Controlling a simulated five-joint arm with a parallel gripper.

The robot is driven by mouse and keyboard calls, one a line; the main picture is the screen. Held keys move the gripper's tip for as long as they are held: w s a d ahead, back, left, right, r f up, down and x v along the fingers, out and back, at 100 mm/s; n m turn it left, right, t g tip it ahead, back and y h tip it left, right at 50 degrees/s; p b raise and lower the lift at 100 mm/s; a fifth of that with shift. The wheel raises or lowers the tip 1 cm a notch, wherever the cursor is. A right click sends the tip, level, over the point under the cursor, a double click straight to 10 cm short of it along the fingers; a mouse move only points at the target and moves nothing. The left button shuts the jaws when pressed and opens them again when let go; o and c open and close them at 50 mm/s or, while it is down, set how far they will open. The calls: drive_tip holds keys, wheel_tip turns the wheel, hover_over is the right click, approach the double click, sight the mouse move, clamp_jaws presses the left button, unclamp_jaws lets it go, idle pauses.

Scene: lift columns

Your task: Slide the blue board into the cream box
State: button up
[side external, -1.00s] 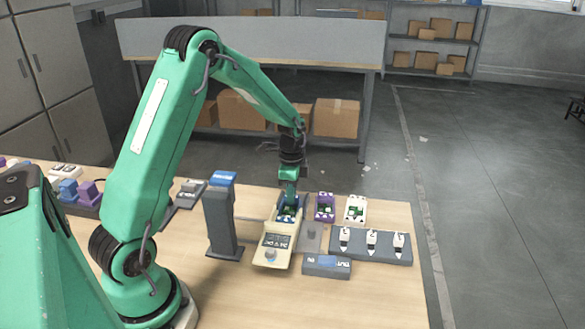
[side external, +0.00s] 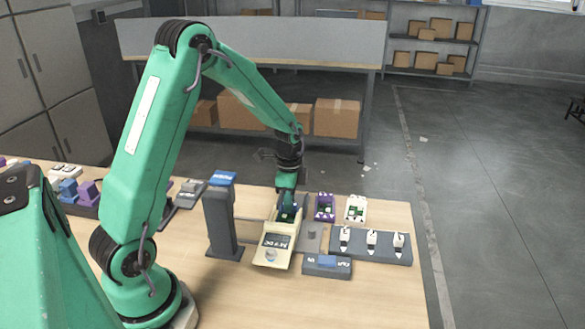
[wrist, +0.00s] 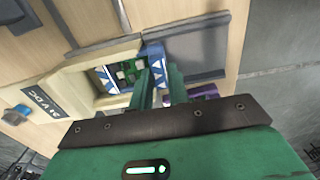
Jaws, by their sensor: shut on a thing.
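In the wrist view the cream box (wrist: 75,72) has an open bay between cream walls. The blue board (side external: 291,213) has a green circuit area and white marks. In the wrist view most of the blue board (wrist: 153,54) lies between the bay's walls, with its near end at the opening. My gripper (side external: 287,207) is shut on that end; its fingers (wrist: 160,75) partly hide it. How deep the board sits is unclear.
A purple board (side external: 325,207) and a white board (side external: 356,209) lie to the right. A grey rack (side external: 370,245) holds several white pieces. A dark post (side external: 221,222) with a blue top stands left of the box. The table front is clear.

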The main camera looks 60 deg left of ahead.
sight(288, 218)
drive_tip(key=shift+s+d, duration=0.9)
drive_tip(key=o, duration=0.7)
drive_tip(key=shift+o, duration=0.2)
drive_tip(key=shift+r, duration=0.1)
wheel_tip(288, 218, up, 6)
drive_tip(key=shift+f, duration=0.1)
idle(0.5)
